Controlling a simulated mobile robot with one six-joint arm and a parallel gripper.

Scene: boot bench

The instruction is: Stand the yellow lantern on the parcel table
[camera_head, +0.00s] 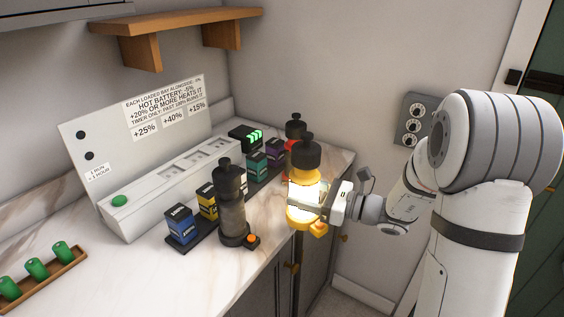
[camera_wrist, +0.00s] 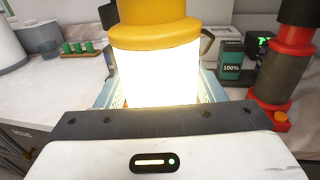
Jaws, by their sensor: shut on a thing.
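The yellow lantern (camera_head: 304,205) is lit, with a bright white glowing body, a black top and a yellow base. It looks upright. My gripper (camera_head: 306,203) is shut around its glowing middle at the front edge of the counter. In the wrist view the lantern (camera_wrist: 155,35) fills the centre between the two fingers of my gripper (camera_wrist: 155,92). Its base is hidden there. From these views I cannot tell whether its base touches the counter. No parcel table shows in either view.
A dark lantern (camera_head: 232,205) stands on the marble counter (camera_head: 150,275). A red lantern (camera_wrist: 285,65) stands close beside the held one. Several coloured batteries (camera_head: 181,224) sit in a row before a white charger (camera_head: 170,190).

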